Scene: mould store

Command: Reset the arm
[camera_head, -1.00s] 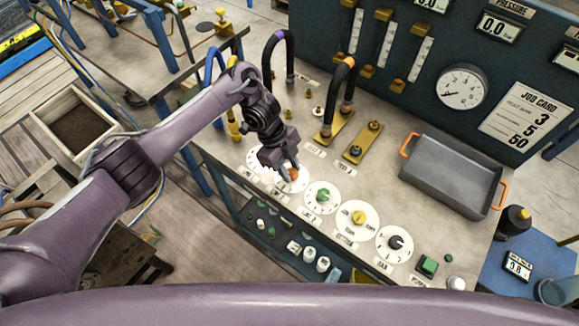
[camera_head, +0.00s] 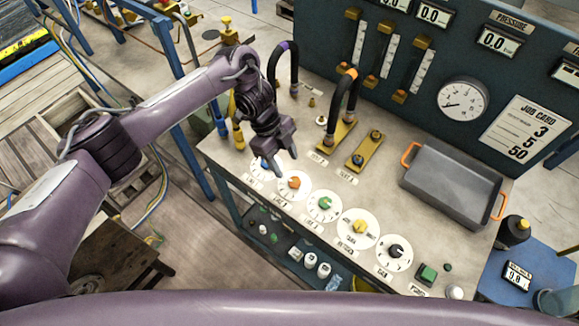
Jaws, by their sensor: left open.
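My left arm comes in from the left. Its left gripper (camera_head: 280,160) is open with nothing between the fingers, above the left end of a row of dials. The row has a blue-knobbed dial (camera_head: 264,165), partly hidden by the gripper, an orange-knobbed dial (camera_head: 294,183), a green-knobbed dial (camera_head: 324,203), a yellow-knobbed dial (camera_head: 359,227) and a black-knobbed dial (camera_head: 395,251). The gripper is apart from the orange knob. My right gripper is not in view.
A grey tray (camera_head: 454,182) with orange handles sits on the bench at the right. Hoses rise from brass fittings (camera_head: 362,150) behind the dials. A dark panel with gauges (camera_head: 462,99) and a job card (camera_head: 525,133) stands at the back. A green button (camera_head: 427,273) is at the front right.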

